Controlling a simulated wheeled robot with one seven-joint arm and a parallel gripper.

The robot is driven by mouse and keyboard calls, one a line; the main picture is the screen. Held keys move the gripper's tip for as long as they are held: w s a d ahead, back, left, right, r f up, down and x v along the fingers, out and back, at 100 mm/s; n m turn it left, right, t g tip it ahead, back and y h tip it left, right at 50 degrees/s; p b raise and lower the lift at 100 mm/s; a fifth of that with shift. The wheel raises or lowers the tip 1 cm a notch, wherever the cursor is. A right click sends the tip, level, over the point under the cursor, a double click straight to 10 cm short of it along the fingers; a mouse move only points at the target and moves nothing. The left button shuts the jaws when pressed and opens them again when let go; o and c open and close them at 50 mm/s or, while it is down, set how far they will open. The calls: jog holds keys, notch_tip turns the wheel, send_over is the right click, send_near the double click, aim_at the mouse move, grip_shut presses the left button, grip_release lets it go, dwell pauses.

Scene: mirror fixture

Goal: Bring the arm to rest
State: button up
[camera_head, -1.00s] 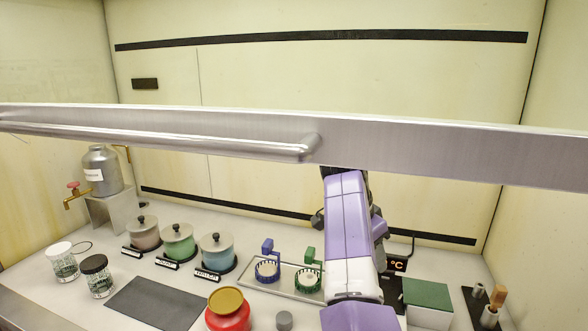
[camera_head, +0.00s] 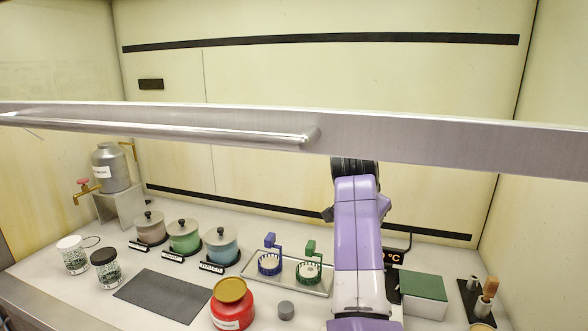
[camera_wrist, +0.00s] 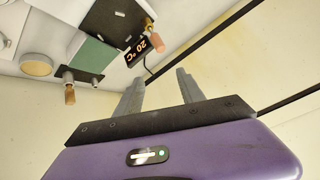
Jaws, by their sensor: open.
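My purple arm reaches up from the bottom of the head view, and its end goes out of sight behind the metal sash bar (camera_head: 430,145). In the wrist view my gripper (camera_wrist: 160,92) shows two grey fingers set well apart. Nothing is between the fingers. The back wall is behind them, and a temperature display (camera_wrist: 143,47) reading 20 °C is beyond the left finger. In the head view the gripper's fingers are hidden.
The sash bar crosses the whole opening. Below it stand three lidded pots (camera_head: 184,236), a metal tank (camera_head: 110,168), two jars (camera_head: 105,268), a red jar (camera_head: 232,308), a tray (camera_head: 312,290) with blue and green holders, and a green-topped box (camera_head: 423,288). The dark mat (camera_head: 160,295) is bare.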

jog(key=s+d+f+n+t, duration=0.3)
jog(key=d+f+n+t, duration=0.15)
jog(key=f+t, duration=0.25)
jog(key=s+f+n+t+y, duration=0.1)
jog(key=s+f+n+t, duration=0.15)
jog(key=s, duration=0.45)
jog(key=s+f+n+t+y, duration=0.1)
jog(key=s+f+n, duration=0.15)
jog(key=s, duration=0.45)
jog(key=s+a+f+g+y, duration=0.1)
jog(key=s+f, duration=0.1)
jog(key=s, duration=2)
jog(key=s+a+f+g+y, duration=0.1)
jog(key=s+f+g, duration=0.1)
jog(key=s, duration=2.1)
jog(key=shift+f, duration=0.35)
